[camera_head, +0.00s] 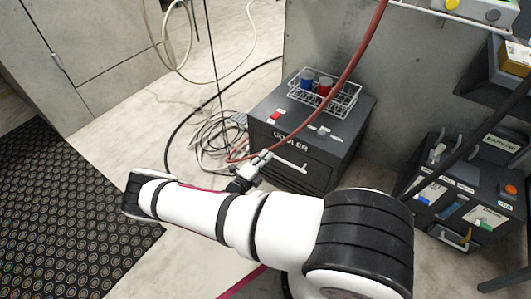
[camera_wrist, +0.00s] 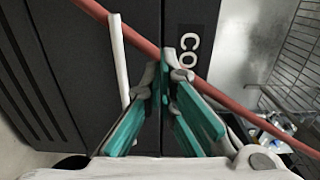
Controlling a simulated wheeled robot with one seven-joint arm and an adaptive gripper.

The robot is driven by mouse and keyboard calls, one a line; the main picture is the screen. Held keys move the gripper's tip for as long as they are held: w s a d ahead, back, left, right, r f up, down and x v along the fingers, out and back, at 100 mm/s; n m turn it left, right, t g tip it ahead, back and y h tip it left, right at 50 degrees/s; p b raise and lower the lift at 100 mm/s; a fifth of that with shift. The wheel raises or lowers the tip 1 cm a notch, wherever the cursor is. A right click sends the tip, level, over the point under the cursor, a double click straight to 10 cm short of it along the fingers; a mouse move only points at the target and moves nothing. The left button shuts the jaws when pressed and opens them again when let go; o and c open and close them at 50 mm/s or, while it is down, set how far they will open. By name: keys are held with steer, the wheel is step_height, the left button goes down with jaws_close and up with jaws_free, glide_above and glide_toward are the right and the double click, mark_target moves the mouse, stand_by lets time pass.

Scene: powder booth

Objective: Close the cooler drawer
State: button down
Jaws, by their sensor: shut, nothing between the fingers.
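The cooler (camera_head: 262,126) is a dark grey box with a white "COOLER" label, in the middle of the head view. Its drawer (camera_head: 300,173) is the dark front below the label, with a pale bar handle (camera_head: 287,162). I cannot tell how far the drawer stands out. My gripper (camera_head: 262,160) is in front of the drawer, near the handle's left end. In the wrist view, my gripper (camera_wrist: 168,72) has its green-padded fingers shut and empty, pointing at the cooler front. The handle (camera_wrist: 118,60) is just left of the fingers; contact is unclear.
A red hose (camera_head: 345,78) hangs across the cooler and crosses behind my fingers in the wrist view (camera_wrist: 225,97). A wire basket (camera_head: 345,98) with a blue and a red container sits on the cooler. Coiled cables (camera_head: 213,140) lie on the floor left.

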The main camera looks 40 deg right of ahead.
steer(key=p+v, duration=0.1)
steer(key=v, duration=0.8)
steer(key=shift+s+a+p, duration=0.2)
steer(key=shift+a+p, duration=0.15)
steer(key=shift+p, duration=0.05)
